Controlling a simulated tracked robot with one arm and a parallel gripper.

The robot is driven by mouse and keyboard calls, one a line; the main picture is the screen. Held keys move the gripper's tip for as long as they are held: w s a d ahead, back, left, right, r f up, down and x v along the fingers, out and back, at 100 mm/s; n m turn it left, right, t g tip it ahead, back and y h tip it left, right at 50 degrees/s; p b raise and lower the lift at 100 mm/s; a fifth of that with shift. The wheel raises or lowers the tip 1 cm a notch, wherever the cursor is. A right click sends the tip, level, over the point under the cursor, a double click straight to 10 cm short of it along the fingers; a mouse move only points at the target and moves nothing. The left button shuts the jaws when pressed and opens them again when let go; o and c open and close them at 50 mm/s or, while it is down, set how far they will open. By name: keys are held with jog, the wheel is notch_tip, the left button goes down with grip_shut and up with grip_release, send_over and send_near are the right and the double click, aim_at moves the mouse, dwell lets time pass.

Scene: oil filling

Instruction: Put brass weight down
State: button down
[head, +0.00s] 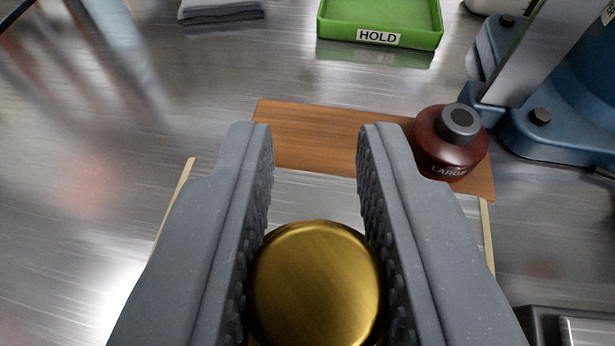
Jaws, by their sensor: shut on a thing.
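The brass weight (317,285) is a round, gold-coloured piece seen from above at the bottom middle of the head view. My gripper (315,140) is shut on it, with a grey padded finger against each side. The fingertips reach past the weight toward a brown wooden board (310,133). The weight's underside is hidden, so I cannot tell whether it touches anything below.
A dark red bottle (449,155) marked "LARGE" stands on the board's right end. A green tray (380,22) labelled "HOLD" sits at the back. Blue machinery (560,125) stands at right, and a folded grey cloth (220,10) lies at back left. The metal table at left is clear.

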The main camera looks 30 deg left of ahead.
aim_at(316, 261)
notch_tip(316, 261, down, 3)
jog(key=shift+f, duration=0.2)
jog(key=c, duration=1.2)
grip_release()
jog(key=shift+c, duration=0.2)
jog(key=shift+s+d+r, duration=0.1)
jog(key=v, duration=1)
jog(key=shift+s+d+r, duration=0.1)
jog(key=shift+s+r, duration=0.1)
jog(key=shift+s+d+r, duration=0.1)
jog(key=shift+s+d, duration=0.15)
jog(key=shift+s, duration=0.35)
